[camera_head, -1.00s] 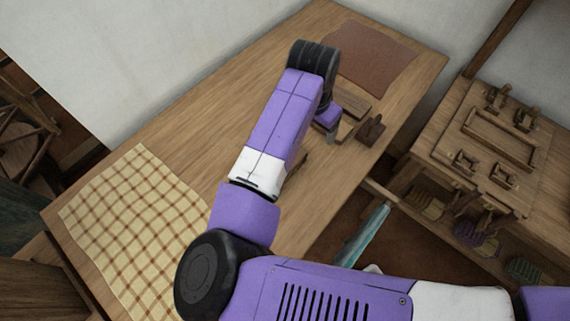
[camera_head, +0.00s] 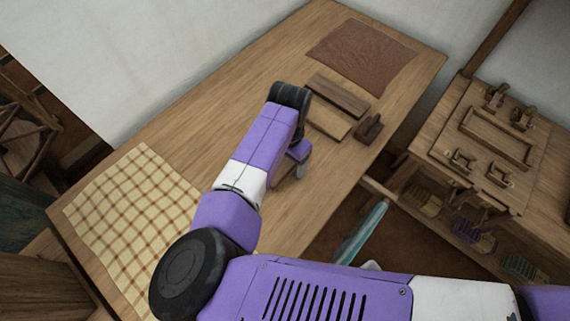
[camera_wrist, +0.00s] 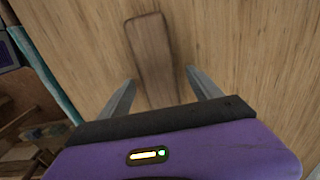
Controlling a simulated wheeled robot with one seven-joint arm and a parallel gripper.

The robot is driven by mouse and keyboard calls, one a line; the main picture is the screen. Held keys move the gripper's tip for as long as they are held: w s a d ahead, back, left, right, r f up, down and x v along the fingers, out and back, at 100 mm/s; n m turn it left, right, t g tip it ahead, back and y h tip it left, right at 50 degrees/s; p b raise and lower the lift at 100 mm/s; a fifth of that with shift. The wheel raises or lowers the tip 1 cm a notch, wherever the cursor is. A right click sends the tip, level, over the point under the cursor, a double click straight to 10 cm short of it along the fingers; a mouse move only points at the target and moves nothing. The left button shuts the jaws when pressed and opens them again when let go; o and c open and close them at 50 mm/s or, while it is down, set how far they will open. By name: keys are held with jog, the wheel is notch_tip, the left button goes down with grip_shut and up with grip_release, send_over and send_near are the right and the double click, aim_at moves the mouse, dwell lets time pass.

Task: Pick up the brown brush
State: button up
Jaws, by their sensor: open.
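A long brown wooden piece with rounded corners, which looks like the back of the brown brush (camera_wrist: 152,50), lies on the table in the wrist view. Its near end reaches between my gripper's fingers (camera_wrist: 163,92), which are apart with nothing clamped. No bristles show. In the head view my gripper (camera_head: 300,170) is low over the middle of the table. A brown edge of the brush (camera_head: 282,180) shows beside it, mostly hidden by my arm. I cannot tell whether the fingers touch it.
A dark board (camera_head: 338,96), a lighter board (camera_head: 328,122) and a brown block with a raised part (camera_head: 368,130) lie farther back. A brown cloth (camera_head: 362,58) is at the far end, a checked cloth (camera_head: 125,215) at the near left. A wooden loom frame (camera_head: 480,150) stands right.

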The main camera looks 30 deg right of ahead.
aim_at(288, 161)
jog(key=c, duration=1.6)
jog(key=shift+o, duration=0.2)
notch_tip(288, 161, up, 20)
jog(key=b, duration=0.1)
